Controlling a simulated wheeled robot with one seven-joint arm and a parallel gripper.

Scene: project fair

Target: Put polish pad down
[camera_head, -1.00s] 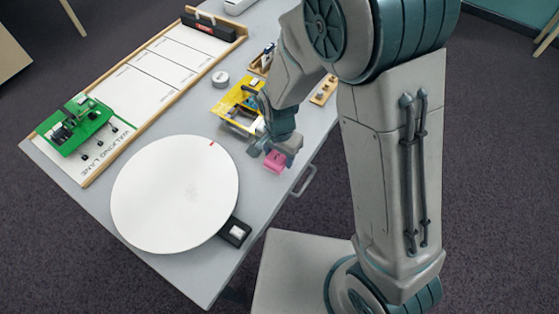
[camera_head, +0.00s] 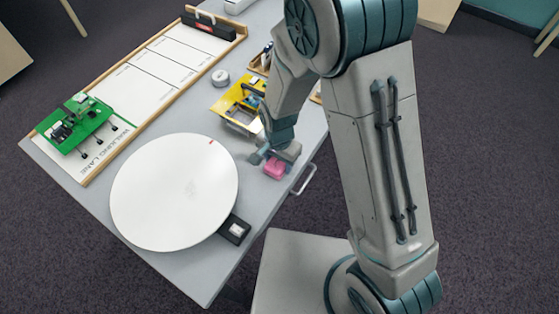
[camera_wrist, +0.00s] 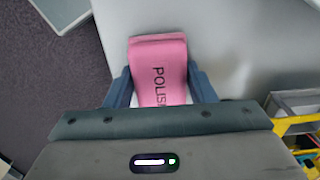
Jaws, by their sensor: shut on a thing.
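The polish pad (camera_wrist: 160,62) is a pink block with dark lettering that reads "POLIS" before my gripper hides the rest. My gripper (camera_wrist: 162,88) is shut on it, one finger along each long side, in the wrist view. In the head view the pink pad (camera_head: 275,170) shows below my gripper (camera_head: 276,158), over the right edge area of the grey table (camera_head: 262,195). I cannot tell whether the pad touches the tabletop.
A round white disc (camera_head: 172,195) lies left of the pad, with a small black switch box (camera_head: 235,230) at its edge. A yellow frame (camera_head: 238,104) stands behind my gripper. A table-edge handle (camera_head: 305,180) is close right. A green board (camera_head: 75,125) sits far left.

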